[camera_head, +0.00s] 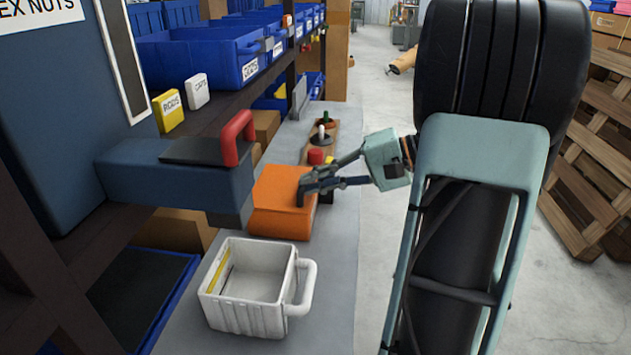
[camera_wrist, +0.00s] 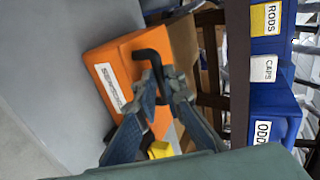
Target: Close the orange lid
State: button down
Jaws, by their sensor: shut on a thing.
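The orange box (camera_head: 275,222) stands on the grey bench, and its orange lid (camera_head: 282,184) appears to lie flat or nearly flat on top. Whether it is fully seated I cannot tell. In the wrist view the orange surface (camera_wrist: 118,58) carries a white label and a black bent handle (camera_wrist: 152,54). My gripper (camera_head: 303,187) reaches in from the right over the lid. In the wrist view my gripper (camera_wrist: 160,80) has its two fingers on either side of the black handle, shut on it. The fingers hide part of the handle.
A white open bin with a handle (camera_head: 250,315) stands in front of the box. A dark blue machine arm with a red handle (camera_head: 238,138) overhangs at left. A red button (camera_head: 316,156) sits behind the box. Blue bins (camera_head: 205,55) fill the shelf.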

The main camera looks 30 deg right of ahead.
jog(key=shift+s+f, duration=0.15)
jog(key=shift+f, duration=0.45)
jog(key=c, duration=2.3)
grip_release()
jog(key=shift+a, duration=0.1)
jog(key=v, duration=1.2)
jog(key=shift+r, duration=0.3)
jog(key=shift+w, duration=0.2)
